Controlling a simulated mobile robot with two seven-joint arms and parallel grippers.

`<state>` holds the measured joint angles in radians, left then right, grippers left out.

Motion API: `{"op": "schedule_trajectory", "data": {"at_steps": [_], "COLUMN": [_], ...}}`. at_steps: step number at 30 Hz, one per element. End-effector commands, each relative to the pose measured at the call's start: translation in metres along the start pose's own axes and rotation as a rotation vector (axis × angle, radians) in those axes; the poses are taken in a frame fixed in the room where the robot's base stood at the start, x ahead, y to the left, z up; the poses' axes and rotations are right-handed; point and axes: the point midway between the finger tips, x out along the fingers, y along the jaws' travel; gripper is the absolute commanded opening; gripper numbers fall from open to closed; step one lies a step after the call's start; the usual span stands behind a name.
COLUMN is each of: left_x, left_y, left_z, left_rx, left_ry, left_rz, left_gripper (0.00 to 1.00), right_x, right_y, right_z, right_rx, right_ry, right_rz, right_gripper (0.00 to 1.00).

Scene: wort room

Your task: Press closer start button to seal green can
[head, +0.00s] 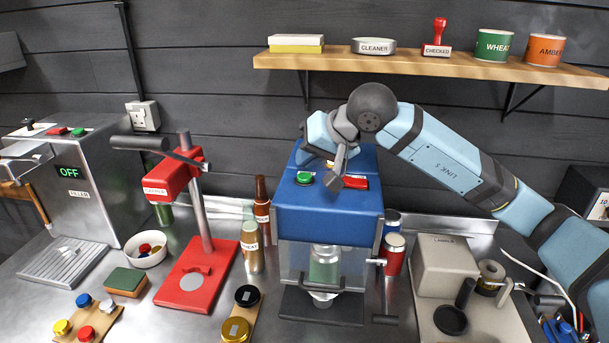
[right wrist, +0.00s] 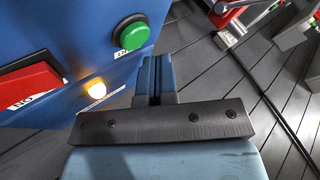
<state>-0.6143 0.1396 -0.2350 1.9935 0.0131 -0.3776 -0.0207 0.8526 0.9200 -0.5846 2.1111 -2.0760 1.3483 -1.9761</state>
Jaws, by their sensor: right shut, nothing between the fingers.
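The blue closer (head: 328,222) stands in the middle of the head view. Its top carries a round green button (head: 304,178) on the left and a red button (head: 354,183) on the right. The green can (head: 323,270) stands upright inside the closer, behind a clear guard. My right gripper (head: 338,182) is shut and empty, pointing down over the closer's top between the two buttons. In the right wrist view the fingertips (right wrist: 154,60) show beside the green button (right wrist: 131,33), apart from it; the red button (right wrist: 28,86) is at left. My left gripper is out of view.
A lamp (right wrist: 93,88) glows between the buttons. A red capper (head: 195,270) and bottles stand left of the closer. A red can (head: 393,254) and a beige device (head: 445,270) stand to its right. A wooden shelf (head: 430,66) runs above, behind my right arm.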

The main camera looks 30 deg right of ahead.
Motion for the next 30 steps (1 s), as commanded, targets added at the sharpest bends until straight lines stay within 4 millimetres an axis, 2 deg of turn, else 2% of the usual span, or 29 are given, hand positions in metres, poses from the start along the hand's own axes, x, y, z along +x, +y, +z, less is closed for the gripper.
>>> {"op": "schedule_trajectory", "data": {"at_steps": [16, 30], "left_x": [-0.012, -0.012], "left_y": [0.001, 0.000], "left_z": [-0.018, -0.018], "left_rx": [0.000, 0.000], "left_ry": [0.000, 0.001], "left_rz": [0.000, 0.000], "left_gripper": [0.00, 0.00], "right_x": [-0.034, -0.035], "right_y": [-0.024, -0.025], "right_z": [-0.025, -0.025], "right_rx": [-0.001, 0.000], "right_ry": [0.002, 0.000], "right_rz": [-0.001, 0.000], "right_gripper": [0.00, 0.00]}}
